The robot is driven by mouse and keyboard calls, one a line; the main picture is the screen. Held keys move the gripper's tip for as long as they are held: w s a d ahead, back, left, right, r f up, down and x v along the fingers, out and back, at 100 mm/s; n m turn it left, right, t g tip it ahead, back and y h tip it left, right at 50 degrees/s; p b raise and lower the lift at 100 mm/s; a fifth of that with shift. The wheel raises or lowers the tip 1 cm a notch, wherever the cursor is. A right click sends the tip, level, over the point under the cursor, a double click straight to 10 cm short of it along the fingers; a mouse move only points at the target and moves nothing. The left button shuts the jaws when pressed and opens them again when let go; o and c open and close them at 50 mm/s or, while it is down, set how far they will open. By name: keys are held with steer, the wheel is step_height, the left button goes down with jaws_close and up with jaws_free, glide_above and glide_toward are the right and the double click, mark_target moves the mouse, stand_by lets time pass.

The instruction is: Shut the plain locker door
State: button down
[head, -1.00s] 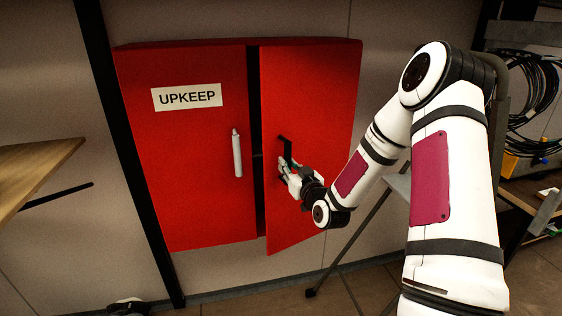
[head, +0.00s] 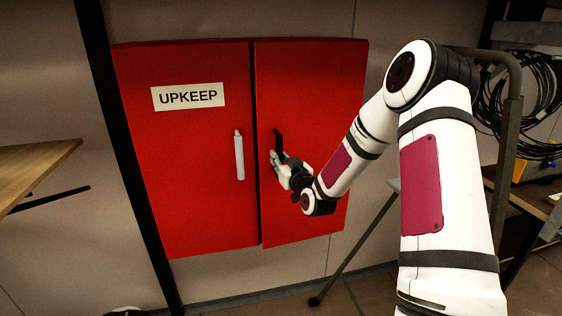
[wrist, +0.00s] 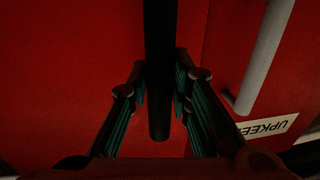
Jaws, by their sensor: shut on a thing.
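The plain locker door (head: 312,105) is the red right-hand door with no label. It stands almost flush with the labelled door, with a thin dark gap between them. Its black bar handle (head: 278,142) is near its left edge. My gripper (head: 278,160) is shut on this handle; in the wrist view its fingers (wrist: 160,95) lie on both sides of the black handle (wrist: 160,60). The left door (head: 185,125) bears an UPKEEP label (head: 188,96) and a pale bar handle (head: 239,155), and it looks shut.
A wooden tabletop (head: 35,165) juts in at the left. A dark upright post (head: 125,150) stands left of the locker. Coiled black cables (head: 520,105) hang at the right, above a shelf. Bare wall lies below the locker.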

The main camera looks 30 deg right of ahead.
steer(key=shift+w+r, duration=0.1)
steer(key=shift+r, duration=0.1)
steer(key=shift+w+b, duration=0.65)
steer(key=shift+w, duration=0.4)
steer(key=c, duration=1.4)
jaws_free()
steer(key=shift+f, duration=0.1)
steer(key=shift+o, duration=0.2)
steer(key=shift+s, duration=0.1)
